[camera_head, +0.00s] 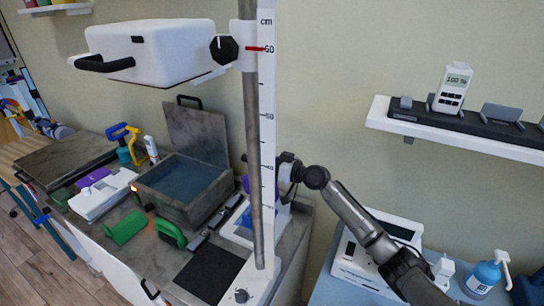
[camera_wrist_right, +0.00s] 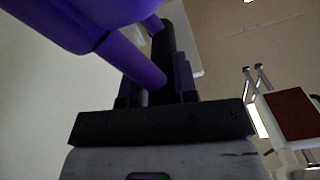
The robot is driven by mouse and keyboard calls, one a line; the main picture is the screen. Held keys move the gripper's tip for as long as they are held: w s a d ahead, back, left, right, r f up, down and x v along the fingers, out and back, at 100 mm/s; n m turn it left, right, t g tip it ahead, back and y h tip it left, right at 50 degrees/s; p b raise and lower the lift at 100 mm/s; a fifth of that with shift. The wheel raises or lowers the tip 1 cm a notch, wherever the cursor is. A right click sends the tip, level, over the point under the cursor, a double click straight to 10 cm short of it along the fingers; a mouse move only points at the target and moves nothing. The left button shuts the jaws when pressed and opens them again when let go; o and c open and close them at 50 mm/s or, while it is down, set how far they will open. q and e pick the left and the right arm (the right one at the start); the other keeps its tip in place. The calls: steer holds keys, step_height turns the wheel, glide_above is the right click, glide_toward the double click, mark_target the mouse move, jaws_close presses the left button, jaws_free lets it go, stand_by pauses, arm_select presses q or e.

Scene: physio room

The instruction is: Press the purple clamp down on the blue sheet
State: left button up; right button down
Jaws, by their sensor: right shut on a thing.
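The purple clamp (camera_wrist_right: 132,58) fills the upper left of the right wrist view, with its bar running between the dark fingers of my right gripper (camera_wrist_right: 160,85). My right gripper is shut on it. In the head view a small bit of purple (camera_head: 245,184) shows beside the pole. My right gripper (camera_head: 284,172) is there, just right of the pole, partly hidden by it. The blue sheet (camera_head: 246,218) lies in a white frame on the bench below, mostly hidden by the pole. I cannot tell whether the clamp touches it. My left gripper is out of view.
A white scale pole (camera_head: 267,130) with a white box (camera_head: 150,50) stands in front of the bench. An open grey water tank (camera_head: 185,187), green blocks (camera_head: 126,228) and a black mat (camera_head: 208,272) are left of it. A white device (camera_head: 365,265) and blue bottle (camera_head: 484,276) stand right.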

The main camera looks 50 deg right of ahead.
steer(key=a, duration=0.1)
steer(key=a+f, duration=0.1)
steer(key=shift+s+a+f, duration=0.2)
steer(key=shift+a+f, duration=0.1)
steer(key=shift+a, duration=0.05)
steer(key=shift+f, duration=0.1)
steer(key=c, duration=1.2)
jaws_free()
steer(key=shift+c, duration=0.2)
steer(key=shift+o, duration=0.9)
steer(key=shift+a, duration=0.1)
steer(key=shift+s+r, duration=0.1)
steer(key=shift+r, duration=0.1)
steer(key=s+d+b, duration=0.1)
steer(key=s+d, duration=0.1)
steer(key=s, duration=1.1)
steer(key=shift+s+d, duration=0.25)
steer(key=shift+d, duration=0.05)
